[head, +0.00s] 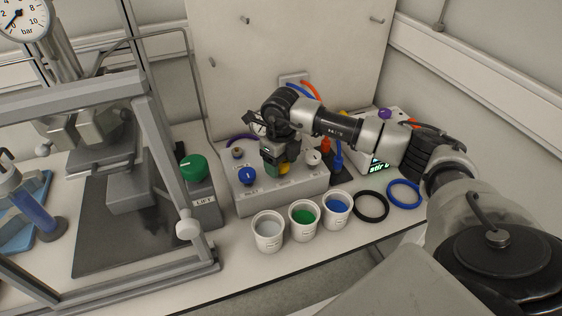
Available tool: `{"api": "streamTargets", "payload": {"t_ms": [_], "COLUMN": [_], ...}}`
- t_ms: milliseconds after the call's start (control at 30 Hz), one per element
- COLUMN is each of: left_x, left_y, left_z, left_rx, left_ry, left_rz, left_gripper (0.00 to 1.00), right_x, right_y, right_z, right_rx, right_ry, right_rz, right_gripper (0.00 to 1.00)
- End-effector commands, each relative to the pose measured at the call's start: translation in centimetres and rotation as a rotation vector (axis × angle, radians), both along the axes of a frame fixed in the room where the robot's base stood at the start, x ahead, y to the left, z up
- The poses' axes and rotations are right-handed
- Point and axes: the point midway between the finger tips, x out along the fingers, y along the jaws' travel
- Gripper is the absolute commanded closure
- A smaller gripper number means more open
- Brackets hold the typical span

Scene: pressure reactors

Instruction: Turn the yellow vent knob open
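The yellow vent knob (285,169) is on the front part of a grey valve box (300,190). Only a small part of it shows below my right gripper. My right gripper (279,166) points down over the knob, its fingertips at the knob's level. The fingers overlap the knob in the picture. I cannot tell whether they press on it or how far apart they are. A blue knob (247,176) is left of it on the same box, and a white knob (313,158) is to the right. My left gripper is not in view.
Three white cups, with clear (268,240), green (304,227) and blue (337,217) tops, stand before the box. A black ring (371,206) and a blue ring (404,194) lie to their right. A green lift knob (193,167) and metal frame stand left.

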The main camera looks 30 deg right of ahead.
Motion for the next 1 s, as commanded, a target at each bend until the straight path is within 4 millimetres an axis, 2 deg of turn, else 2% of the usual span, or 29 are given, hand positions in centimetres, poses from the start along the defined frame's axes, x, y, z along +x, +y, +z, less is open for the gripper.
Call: {"api": "streamTargets", "payload": {"t_ms": [300, 433, 800, 1000], "left_x": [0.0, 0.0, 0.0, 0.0], "left_y": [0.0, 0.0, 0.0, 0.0], "left_z": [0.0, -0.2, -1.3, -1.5], "left_rx": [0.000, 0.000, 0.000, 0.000], "left_ry": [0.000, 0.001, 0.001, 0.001], "left_rz": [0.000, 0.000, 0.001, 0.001], "left_gripper": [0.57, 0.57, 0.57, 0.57], "right_x": [0.0, 0.0, 0.0, 0.0], "right_y": [0.0, 0.0, 0.0, 0.0], "right_z": [0.0, 0.9, 7.9, 10.3], "right_rx": [0.000, 0.000, 0.000, 0.000], "right_ry": [0.001, -0.002, -0.003, -0.001], "right_rz": [-0.001, -0.001, -0.001, 0.000], "right_gripper": [0.28, 0.28, 0.28, 0.28]}}
